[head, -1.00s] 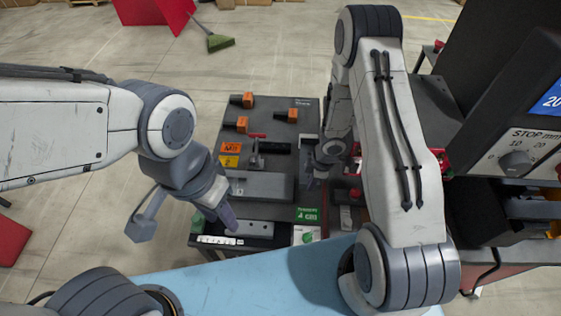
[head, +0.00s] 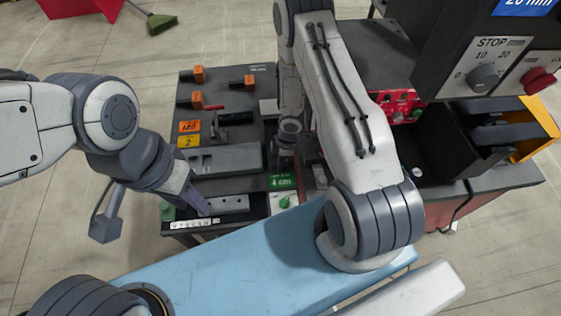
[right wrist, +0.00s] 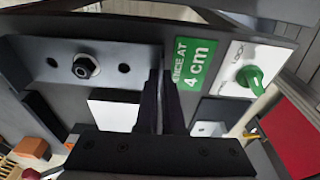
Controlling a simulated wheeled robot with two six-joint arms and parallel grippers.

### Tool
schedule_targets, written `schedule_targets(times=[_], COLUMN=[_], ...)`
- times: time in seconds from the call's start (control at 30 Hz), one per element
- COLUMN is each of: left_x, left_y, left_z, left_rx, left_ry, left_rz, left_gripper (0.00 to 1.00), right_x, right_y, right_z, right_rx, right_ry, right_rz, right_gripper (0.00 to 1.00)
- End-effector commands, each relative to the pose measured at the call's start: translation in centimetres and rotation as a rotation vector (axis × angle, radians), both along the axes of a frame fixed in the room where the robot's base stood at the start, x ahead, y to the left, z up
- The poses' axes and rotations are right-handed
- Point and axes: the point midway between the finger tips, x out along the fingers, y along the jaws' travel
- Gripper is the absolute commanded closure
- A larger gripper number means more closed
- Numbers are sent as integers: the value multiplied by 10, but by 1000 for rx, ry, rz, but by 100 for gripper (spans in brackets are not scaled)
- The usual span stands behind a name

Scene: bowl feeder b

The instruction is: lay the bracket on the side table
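A grey metal plate with holes (head: 228,203) lies at the front of the dark fixture table. In the right wrist view a plate with a hex nut and holes (right wrist: 50,60) shows left of the fingers. A small pale piece with a hole (right wrist: 208,129) shows right of them; I cannot tell which part is the bracket. My right gripper (right wrist: 162,80) points down at the table, fingers close together with a thin gap; I cannot tell if anything is between them. It is partly hidden in the head view (head: 284,162). My left gripper (head: 197,204) is beside the front plate, its fingertip opening unclear.
A green 4 cm label (head: 283,181) and a green knob (head: 284,201) are near my right gripper. Orange blocks (head: 198,74) stand at the table's back. A machine with a STOP dial (head: 483,77) and a red control panel (head: 400,104) stand right. Floor at left is open.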

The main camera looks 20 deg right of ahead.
Motion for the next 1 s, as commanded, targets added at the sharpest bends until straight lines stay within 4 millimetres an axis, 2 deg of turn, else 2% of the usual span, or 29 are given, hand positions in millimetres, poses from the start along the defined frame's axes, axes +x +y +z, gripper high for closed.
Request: schedule_targets(times=[0.5, 0.53, 0.57, 0.6, 0.87, 1.0], left_x=[0, 0, 0, 0, 0, 0], left_y=[0, 0, 0, 0, 0, 0], left_z=[-9, -10, -10, -10, -9, -2], left_rx=[0, 0, 0, 0, 0, 0], left_ry=[0, 0, 0, 0, 0, 0], left_rz=[2, 2, 2, 2, 1, 1], left_gripper=[60, 60, 60, 60, 60, 60], right_x=[1, 0, 0, 0, 0, 0], right_y=[0, 0, 0, 0, 0, 0], right_z=[-12, -12, -13, -12, -12, -4], right_rx=[-1, -1, -1, -1, 0, 0], right_ry=[-2, 1, 1, 1, 0, 0], right_rz=[0, -1, -1, -1, 0, 0], right_gripper=[100, 82, 71, 65, 65, 65])
